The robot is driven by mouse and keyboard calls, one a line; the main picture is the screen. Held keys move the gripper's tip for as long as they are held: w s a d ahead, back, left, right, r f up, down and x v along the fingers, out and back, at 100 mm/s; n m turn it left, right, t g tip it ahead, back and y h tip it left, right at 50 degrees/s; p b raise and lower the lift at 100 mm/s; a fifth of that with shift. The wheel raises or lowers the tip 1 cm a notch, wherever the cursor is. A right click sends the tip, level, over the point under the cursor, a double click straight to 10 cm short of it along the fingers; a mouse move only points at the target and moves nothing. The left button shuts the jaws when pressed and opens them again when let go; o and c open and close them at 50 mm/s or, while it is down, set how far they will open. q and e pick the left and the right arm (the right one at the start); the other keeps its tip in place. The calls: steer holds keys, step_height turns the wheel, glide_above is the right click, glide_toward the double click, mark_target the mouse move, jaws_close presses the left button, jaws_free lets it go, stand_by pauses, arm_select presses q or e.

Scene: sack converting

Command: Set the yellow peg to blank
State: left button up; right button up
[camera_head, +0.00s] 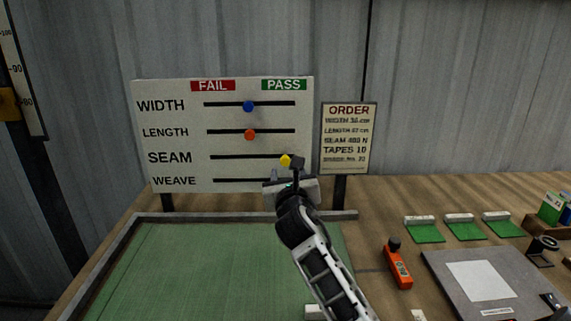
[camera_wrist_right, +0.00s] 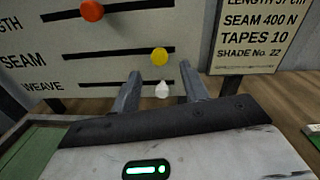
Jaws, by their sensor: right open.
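The white sign board (camera_head: 180,120) has rows WIDTH, LENGTH, SEAM and WEAVE, each with a dark slot, under FAIL at left and PASS at right. The yellow peg (camera_head: 285,160) is toward the right, PASS end of the SEAM slot; it also shows in the right wrist view (camera_wrist_right: 159,56). My right gripper (camera_head: 286,168) is open at the board. In the wrist view its fingertips (camera_wrist_right: 160,74) are spread just below the yellow peg, apart from it. A white peg (camera_wrist_right: 162,90) on the WEAVE row shows between the fingers; the gripper hides it in the head view. My left gripper is out of view.
A blue peg (camera_head: 249,106) and an orange peg (camera_head: 250,134) sit mid-slot above. The order card (camera_head: 348,138) stands right of the board. An orange tool (camera_head: 398,265), a grey plate (camera_head: 450,275) and green pads (camera_head: 425,232) lie at right.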

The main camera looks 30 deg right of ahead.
mark_target(285, 163)
steer(key=x, duration=0.5)
steer(key=shift+w+d, duration=0.15)
steer(key=shift+w, duration=0.15)
